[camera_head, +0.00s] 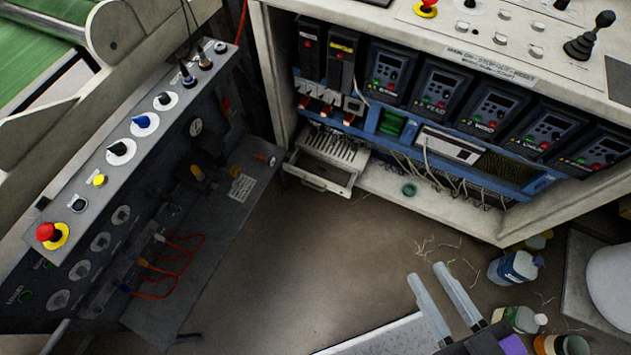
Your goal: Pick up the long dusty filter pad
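A long, dull brown-olive strip with a mesh-like face (508,170) lies in the blue frame low in the open cabinet at the right. It looks like the long dusty filter pad, but it is too small and dark to be sure. A white box with a dark panel (450,145) sits just left of it. My gripper (428,272) is at the lower right, its two pale fingers parallel and apart, with nothing between them. It is over the floor, in front of the cabinet and well clear of the strip.
Drive units (492,108) stand in a row above the blue frame, with thin wires hanging below. A slotted drawer (328,165) juts out at the cabinet's left. A control console (130,160) stands left. Bottles (515,267) stand at right. The middle floor is clear.

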